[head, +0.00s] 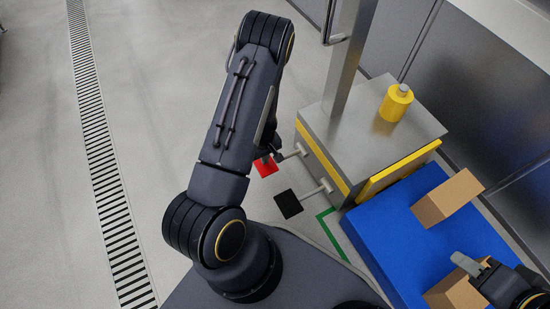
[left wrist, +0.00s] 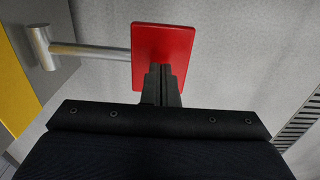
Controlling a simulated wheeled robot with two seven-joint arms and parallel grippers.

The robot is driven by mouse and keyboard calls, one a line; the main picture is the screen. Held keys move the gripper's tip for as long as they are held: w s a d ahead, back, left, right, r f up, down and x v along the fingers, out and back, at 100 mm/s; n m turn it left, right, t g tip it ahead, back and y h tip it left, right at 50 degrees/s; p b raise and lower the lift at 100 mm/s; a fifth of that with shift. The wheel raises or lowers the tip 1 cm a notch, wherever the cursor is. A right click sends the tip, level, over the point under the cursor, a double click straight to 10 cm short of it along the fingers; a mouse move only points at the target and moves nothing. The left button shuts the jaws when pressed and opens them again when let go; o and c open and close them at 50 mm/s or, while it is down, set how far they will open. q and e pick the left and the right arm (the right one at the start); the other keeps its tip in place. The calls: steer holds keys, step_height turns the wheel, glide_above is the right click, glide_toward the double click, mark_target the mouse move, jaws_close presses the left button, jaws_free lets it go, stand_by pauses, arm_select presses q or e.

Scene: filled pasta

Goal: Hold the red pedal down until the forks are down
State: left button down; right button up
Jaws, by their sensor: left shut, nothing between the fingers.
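The red pedal (head: 265,167) is a small red plate on a metal rod at the side of the steel lift machine (head: 350,130). My left gripper (head: 270,154) is over it, partly hidden by my arm. In the left wrist view the red pedal (left wrist: 180,42) fills the upper middle, and the shut, empty fingers of my left gripper (left wrist: 161,72) overlap its lower edge. I cannot tell whether they touch it. A black pedal (head: 288,204) is beside it on its own rod. My right gripper (head: 475,265) is at the lower right; its jaw state is unclear. No forks are clearly visible.
A blue platform (head: 385,240) stands at the right with cardboard boxes (head: 447,198) on it. A yellow cylinder (head: 396,102) is on top of the machine. A drain grate (head: 100,170) runs along the floor at the left, where the floor is clear.

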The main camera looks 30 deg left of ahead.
mark_target(265, 166)
arm_select(q)
step_height(265, 166, down, 6)
steer(key=b, duration=0.4)
steer(key=shift+r, duration=0.1)
steer(key=shift+w+f+b, duration=0.1)
steer(key=shift+f+b, duration=0.2)
steer(key=shift+f, duration=0.05)
stand_by(0.9)
step_height(265, 166, up, 7)
steer(key=p, duration=0.5)
steer(key=shift+d+f, duration=0.1)
steer(key=shift+f, duration=0.1)
steer(key=shift+r+p, duration=0.1)
steer(key=shift+p, duration=0.2)
